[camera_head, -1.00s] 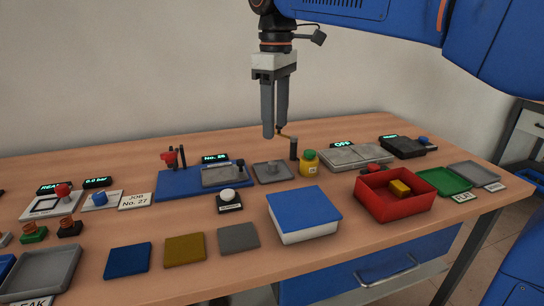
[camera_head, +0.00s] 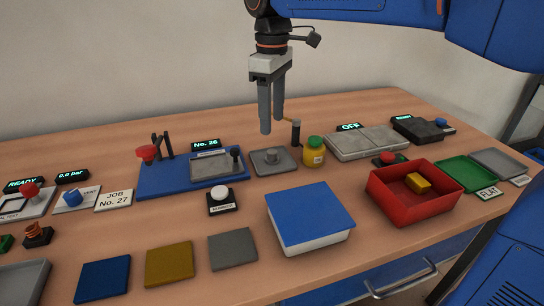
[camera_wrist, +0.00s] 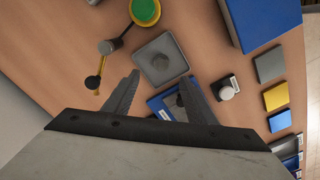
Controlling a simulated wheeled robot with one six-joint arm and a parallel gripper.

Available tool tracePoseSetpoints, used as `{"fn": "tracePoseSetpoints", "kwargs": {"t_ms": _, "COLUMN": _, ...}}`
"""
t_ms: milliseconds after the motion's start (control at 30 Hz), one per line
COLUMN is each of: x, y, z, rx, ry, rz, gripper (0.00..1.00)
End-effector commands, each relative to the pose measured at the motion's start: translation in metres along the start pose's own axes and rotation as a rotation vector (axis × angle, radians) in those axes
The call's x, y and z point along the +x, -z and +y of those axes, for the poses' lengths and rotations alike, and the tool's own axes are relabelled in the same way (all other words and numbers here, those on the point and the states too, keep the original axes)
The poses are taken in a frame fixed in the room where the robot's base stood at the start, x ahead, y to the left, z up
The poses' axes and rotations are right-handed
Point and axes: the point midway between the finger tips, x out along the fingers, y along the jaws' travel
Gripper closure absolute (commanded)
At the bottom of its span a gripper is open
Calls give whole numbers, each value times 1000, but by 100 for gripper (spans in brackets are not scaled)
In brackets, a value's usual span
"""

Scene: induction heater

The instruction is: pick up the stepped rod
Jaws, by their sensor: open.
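My gripper (camera_head: 271,127) hangs open and empty above the bench, pointing down.
A blue fixture (camera_head: 165,181) is left. A blue-lidded box (camera_head: 308,212) and red bin (camera_head: 412,208) are nearer.

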Motion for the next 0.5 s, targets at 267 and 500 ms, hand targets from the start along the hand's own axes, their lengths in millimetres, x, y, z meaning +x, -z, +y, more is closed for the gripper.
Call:
{"fn": "tracePoseSetpoints", "kwargs": {"t_ms": 267, "x": 39, "y": 0, "z": 0, "rx": 0, "ry": 0, "rz": -1, "gripper": 49}}
{"fn": "tracePoseSetpoints", "kwargs": {"t_ms": 500, "x": 53, "y": 0, "z": -1, "rx": 0, "ry": 0, "rz": -1, "gripper": 49}}
